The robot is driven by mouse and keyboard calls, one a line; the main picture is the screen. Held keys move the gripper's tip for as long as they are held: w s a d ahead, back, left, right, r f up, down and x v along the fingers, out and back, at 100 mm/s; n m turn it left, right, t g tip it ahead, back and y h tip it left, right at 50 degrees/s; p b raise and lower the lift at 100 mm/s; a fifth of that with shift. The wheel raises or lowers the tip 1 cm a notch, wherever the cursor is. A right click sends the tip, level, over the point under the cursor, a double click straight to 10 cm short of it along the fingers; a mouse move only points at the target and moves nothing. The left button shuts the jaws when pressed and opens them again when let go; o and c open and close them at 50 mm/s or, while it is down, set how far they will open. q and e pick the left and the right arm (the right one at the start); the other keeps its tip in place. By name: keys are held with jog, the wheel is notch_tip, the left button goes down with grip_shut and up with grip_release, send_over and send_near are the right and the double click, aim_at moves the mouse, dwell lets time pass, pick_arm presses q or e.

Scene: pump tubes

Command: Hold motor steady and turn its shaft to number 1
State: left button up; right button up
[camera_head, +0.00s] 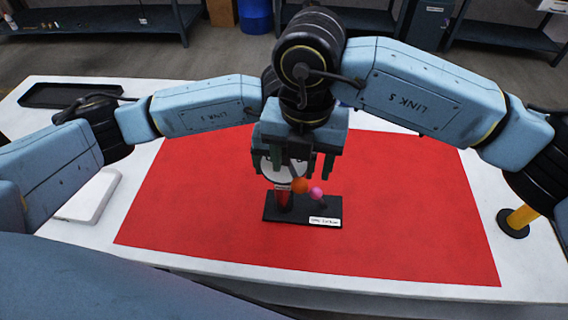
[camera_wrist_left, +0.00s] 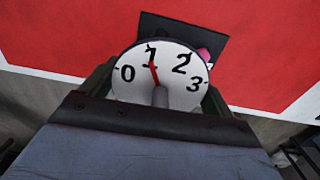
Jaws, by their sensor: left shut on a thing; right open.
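The motor (camera_head: 284,199) stands upright on a black base (camera_head: 330,212) on the red mat. Its white dial (camera_wrist_left: 135,85) carries the numbers 0 to 3, and its red pointer (camera_wrist_left: 153,72) points at 1. A grey shaft (camera_wrist_left: 160,97) stands at the dial's centre. My left gripper (camera_wrist_left: 158,98) has its fingers on both sides of the dial and is shut on the motor; the dial hides its fingertips. In the head view both grippers overlap above the motor, so the left one is hard to make out. My right gripper (camera_head: 304,174) is open there.
An orange ball (camera_head: 300,186) and a pink ball (camera_head: 317,193) show close beside the motor. The red mat (camera_head: 190,210) is bare around the base. A black tray (camera_head: 70,95) and a white slab (camera_head: 92,197) lie at the left. A yellow post (camera_head: 521,217) stands at the right.

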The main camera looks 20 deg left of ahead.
pick_arm(q)
jog(key=o, duration=1.4)
jog(key=shift+r, duration=0.15)
notch_tip(320, 180, up, 7)
jog(key=shift+r, duration=0.2)
